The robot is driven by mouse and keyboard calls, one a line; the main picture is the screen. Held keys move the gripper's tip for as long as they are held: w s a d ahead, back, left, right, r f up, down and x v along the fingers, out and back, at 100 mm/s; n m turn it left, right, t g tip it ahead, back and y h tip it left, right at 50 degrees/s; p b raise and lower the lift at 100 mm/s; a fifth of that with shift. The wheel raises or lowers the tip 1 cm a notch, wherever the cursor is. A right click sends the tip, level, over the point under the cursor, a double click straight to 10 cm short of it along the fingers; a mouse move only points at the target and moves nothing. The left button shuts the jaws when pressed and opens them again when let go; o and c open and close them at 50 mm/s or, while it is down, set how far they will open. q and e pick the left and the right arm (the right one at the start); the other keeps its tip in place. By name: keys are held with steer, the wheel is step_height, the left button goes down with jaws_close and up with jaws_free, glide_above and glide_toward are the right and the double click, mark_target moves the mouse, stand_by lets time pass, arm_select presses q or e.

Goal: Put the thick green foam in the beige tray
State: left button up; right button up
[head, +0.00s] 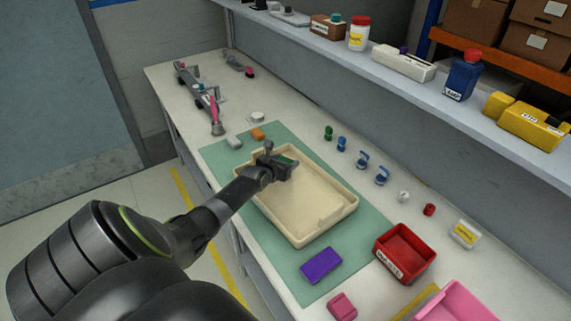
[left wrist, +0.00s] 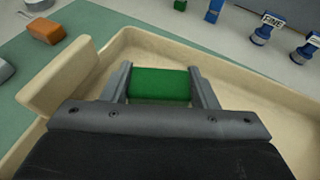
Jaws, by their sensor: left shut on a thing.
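The beige tray (head: 309,207) lies on a green mat on the bench; its rim and floor also show in the left wrist view (left wrist: 282,95). My left gripper (head: 282,163) is over the far left end of the tray. In the left wrist view my left gripper (left wrist: 164,84) is shut on the thick green foam (left wrist: 160,84), which sits between its two fingers. In the head view only a small part of the green foam (head: 286,159) shows. I cannot tell whether the foam touches the tray floor. My right gripper is not in view.
A purple block (head: 321,265) lies on the mat (head: 272,258) in front of the tray. A red bin (head: 404,252) and a pink bin (head: 456,303) stand at the right. An orange block (head: 258,134) is behind the tray. Several small stamps line the back.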

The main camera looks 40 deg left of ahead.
arm_select(q)
steer(key=shift+f+b, duration=1.55)
steer(key=shift+f, duration=0.35)
steer(key=shift+f, duration=0.1)
steer(key=o, duration=0.9)
